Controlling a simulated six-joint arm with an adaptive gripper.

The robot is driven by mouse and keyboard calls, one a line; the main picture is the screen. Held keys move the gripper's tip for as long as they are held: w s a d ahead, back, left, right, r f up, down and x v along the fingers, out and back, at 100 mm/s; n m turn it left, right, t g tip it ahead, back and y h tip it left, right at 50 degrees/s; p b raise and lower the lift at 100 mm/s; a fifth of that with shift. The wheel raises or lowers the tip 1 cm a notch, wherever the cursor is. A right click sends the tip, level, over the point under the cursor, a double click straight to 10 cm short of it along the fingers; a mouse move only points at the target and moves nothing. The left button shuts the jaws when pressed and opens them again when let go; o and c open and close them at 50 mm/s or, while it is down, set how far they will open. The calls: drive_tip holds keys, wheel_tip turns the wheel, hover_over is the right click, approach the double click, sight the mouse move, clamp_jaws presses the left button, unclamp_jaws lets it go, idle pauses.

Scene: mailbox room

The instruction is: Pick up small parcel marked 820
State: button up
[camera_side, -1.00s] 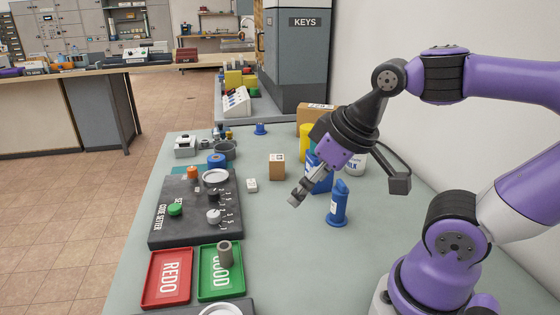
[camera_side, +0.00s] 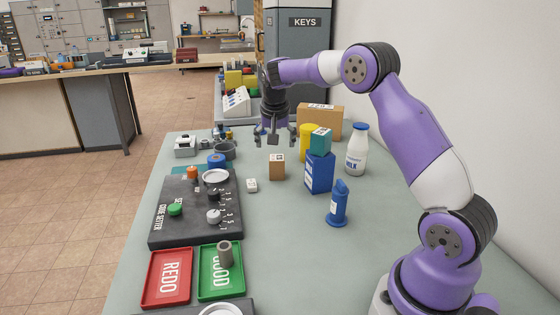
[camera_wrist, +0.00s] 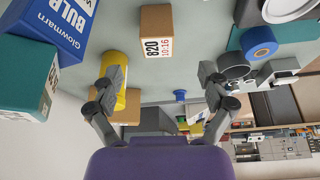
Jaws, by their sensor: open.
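The small parcel marked 820 (camera_side: 277,169) is a brown box with a white label on its top part, standing on the table right of the code setter. In the wrist view the parcel (camera_wrist: 157,33) is at the top middle, with "820 10:16" readable on its label. My gripper (camera_side: 275,142) points down above and behind the parcel in the side view, apart from it. In the wrist view my gripper (camera_wrist: 163,82) has its two fingers spread wide with nothing between them.
A yellow cylinder (camera_side: 305,140), milk bottle (camera_side: 356,152) and larger carton (camera_side: 325,121) are near. A small white block (camera_side: 252,185) lies left.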

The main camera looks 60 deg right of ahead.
sight(277, 159)
drive_tip(key=x, duration=0.4)
drive_tip(key=shift+f, duration=0.1)
drive_tip(key=x, duration=0.5)
drive_tip(key=shift+d+f, duration=0.25)
drive_tip(key=shift+d, duration=0.25)
drive_tip(key=c, duration=1.3)
